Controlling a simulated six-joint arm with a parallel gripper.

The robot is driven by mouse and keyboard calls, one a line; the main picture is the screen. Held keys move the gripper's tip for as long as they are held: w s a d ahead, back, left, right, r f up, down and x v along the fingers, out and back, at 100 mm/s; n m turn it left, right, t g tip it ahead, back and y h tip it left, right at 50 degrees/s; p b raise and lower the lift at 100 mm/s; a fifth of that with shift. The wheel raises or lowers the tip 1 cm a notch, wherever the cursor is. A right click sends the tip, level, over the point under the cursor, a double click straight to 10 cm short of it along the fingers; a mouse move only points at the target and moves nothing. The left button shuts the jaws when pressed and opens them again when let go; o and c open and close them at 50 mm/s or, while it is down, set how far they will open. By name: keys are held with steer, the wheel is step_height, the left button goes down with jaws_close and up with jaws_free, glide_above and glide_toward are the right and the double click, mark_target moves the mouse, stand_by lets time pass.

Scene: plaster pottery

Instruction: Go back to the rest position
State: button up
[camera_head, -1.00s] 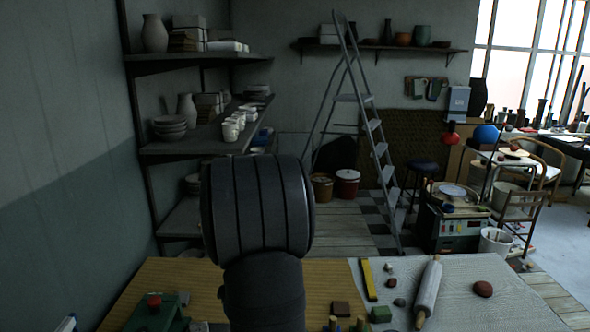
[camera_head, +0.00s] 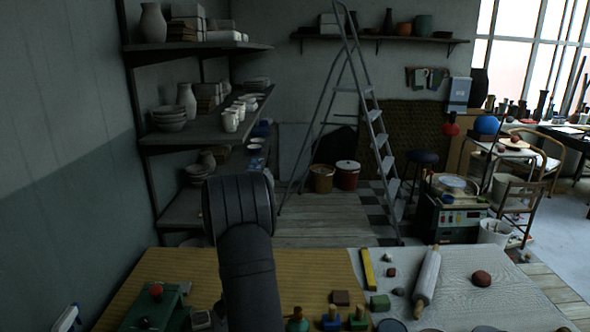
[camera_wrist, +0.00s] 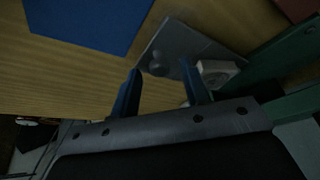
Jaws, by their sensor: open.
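My gripper (camera_wrist: 160,92) shows in the wrist view with its two dark blue fingers apart and nothing between them. Beyond the fingertips lies a grey flat plate (camera_wrist: 185,45) on the wooden tabletop. In the head view my arm rises in front of the table, and the gripper itself is out of that view. The wooden table (camera_head: 190,265) spans the bottom of the head view.
A green stand (camera_head: 165,308) with a red ball (camera_head: 156,290) is on the table at left. A rolling pin (camera_head: 427,275), a yellow bar (camera_head: 367,268) and a reddish lump (camera_head: 481,278) lie on the pale cloth (camera_head: 510,300) at right. A blue sheet (camera_wrist: 90,20) shows in the wrist view.

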steer(key=shift+a, duration=1.4)
steer(key=shift+d, duration=0.55)
steer(key=shift+s+d+r, duration=0.1)
steer(key=shift+d+r, duration=0.15)
steer(key=shift+d, duration=0.3)
steer(key=shift+d+r, duration=0.2)
steer(key=shift+d, duration=0.3)
steer(key=v, duration=1.3)
steer(key=shift+a+f, duration=0.1)
